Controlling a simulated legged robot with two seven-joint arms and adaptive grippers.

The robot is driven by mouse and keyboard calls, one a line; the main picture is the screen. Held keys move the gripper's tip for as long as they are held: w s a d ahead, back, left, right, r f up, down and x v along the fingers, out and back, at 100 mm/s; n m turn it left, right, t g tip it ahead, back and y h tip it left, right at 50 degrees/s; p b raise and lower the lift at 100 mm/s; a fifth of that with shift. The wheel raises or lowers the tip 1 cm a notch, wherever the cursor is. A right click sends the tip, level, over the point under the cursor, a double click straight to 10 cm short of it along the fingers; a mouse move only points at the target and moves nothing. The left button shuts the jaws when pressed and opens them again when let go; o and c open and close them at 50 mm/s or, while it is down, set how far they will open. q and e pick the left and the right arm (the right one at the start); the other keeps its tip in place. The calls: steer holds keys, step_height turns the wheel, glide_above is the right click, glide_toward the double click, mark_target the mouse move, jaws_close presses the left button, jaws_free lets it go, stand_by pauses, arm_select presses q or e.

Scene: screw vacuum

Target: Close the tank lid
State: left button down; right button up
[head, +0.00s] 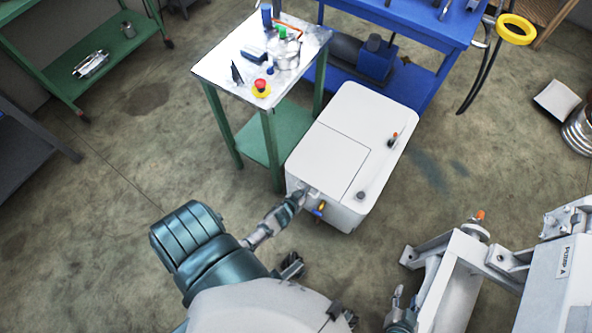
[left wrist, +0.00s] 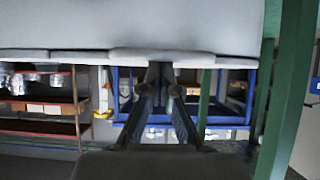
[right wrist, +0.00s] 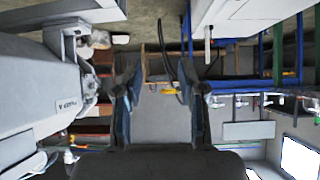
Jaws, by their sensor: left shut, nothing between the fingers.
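The tank (head: 375,150) is a white rounded box standing on the floor in the middle of the head view. Its lid (head: 327,152) is a white rectangular panel on the left part of the top, and it looks flat, level with the top around it. My left gripper (head: 303,193) is shut and empty at the tank's near left corner, by the lid's front edge. In the left wrist view its fingertips (left wrist: 160,72) meet just at a white edge; contact is unclear. My right gripper (head: 397,303) is low in the head view, away from the tank; its fingers (right wrist: 159,72) are apart and empty.
A green table (head: 225,70) with small parts and a red button stands left of the tank. A blue bench (head: 420,80) is behind it. A grey pump frame (head: 450,260) stands close to my right gripper. Bare floor (head: 470,150) lies right of the tank.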

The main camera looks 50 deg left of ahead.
arm_select(q)
steer(key=r+p, duration=0.3)
steer(key=shift+w+a+r, duration=0.1)
steer(key=shift+w+r, duration=0.15)
steer(key=shift+r, duration=0.05)
steer(key=s+d+f, duration=0.1)
steer(key=s+d, duration=0.1)
steer(key=s, duration=0.7)
steer(key=shift+s+f, duration=0.15)
steer(key=shift+s, duration=0.05)
arm_select(e)
steer(key=s+d+f+g+h, duration=0.2)
steer(key=s+g, duration=0.5)
steer(key=s, duration=0.5)
steer(key=shift+s+d+f, duration=0.25)
steer(key=shift+d+f, duration=0.35)
steer(key=shift+d, duration=0.55)
arm_select(q)
steer(key=shift+d, duration=0.15)
